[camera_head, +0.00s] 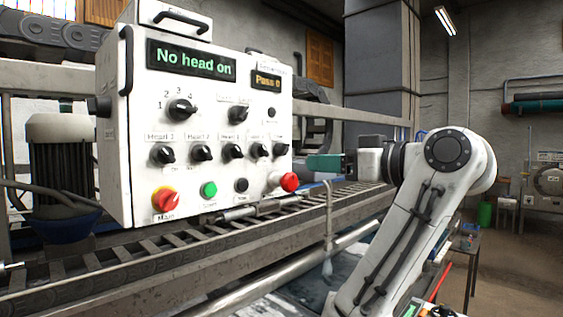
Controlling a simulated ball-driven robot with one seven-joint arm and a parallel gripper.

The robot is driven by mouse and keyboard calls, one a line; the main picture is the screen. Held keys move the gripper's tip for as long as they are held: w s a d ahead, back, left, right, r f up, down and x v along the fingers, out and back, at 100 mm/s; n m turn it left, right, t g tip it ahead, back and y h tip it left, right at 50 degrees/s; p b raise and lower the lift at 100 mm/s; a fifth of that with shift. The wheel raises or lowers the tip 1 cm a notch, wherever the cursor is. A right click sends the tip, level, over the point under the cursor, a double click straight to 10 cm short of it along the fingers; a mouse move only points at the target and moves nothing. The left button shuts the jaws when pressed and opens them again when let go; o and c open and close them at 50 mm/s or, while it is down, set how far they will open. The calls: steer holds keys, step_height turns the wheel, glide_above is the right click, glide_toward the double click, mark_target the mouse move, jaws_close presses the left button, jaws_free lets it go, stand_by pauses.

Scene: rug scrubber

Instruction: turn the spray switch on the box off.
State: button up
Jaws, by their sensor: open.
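The white control box (215,135) stands over the conveyor on the left half of the view. Its displays read "No head on" (191,60) and "Pass 0" (266,80). A numbered selector (182,109) and another black knob (238,114) are in the upper row. Below is a row of black knobs, the left ones (163,155) labelled as heads. The labels on the right knobs (258,150) are too small to read, so I cannot tell which is spray. My gripper (351,165) is right of the box, apart from it, open; its fingers are hard to make out.
A red-yellow main switch (165,200), a green button (208,190) and a protruding red button (289,182) are along the box's lower edge. The conveyor frame (200,245) runs below. A teal machine part (323,162) is near my gripper. A grey pillar stands behind.

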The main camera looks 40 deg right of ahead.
mark_target(288, 151)
steer(key=shift+w+a+r+p, duration=0.1)
steer(key=shift+w+r, duration=0.2)
steer(key=shift+w, duration=1.4)
steer(key=shift+w+a+r+p, duration=0.15)
steer(key=shift+w+r, duration=0.15)
steer(key=shift+w, duration=1.35)
steer(key=shift+w+a+r+p, duration=0.1)
steer(key=shift+w+r, duration=0.2)
steer(key=shift+w, duration=1.4)
steer(key=shift+c, duration=0.3)
steer(key=shift+d, duration=0.1)
jaws_close()
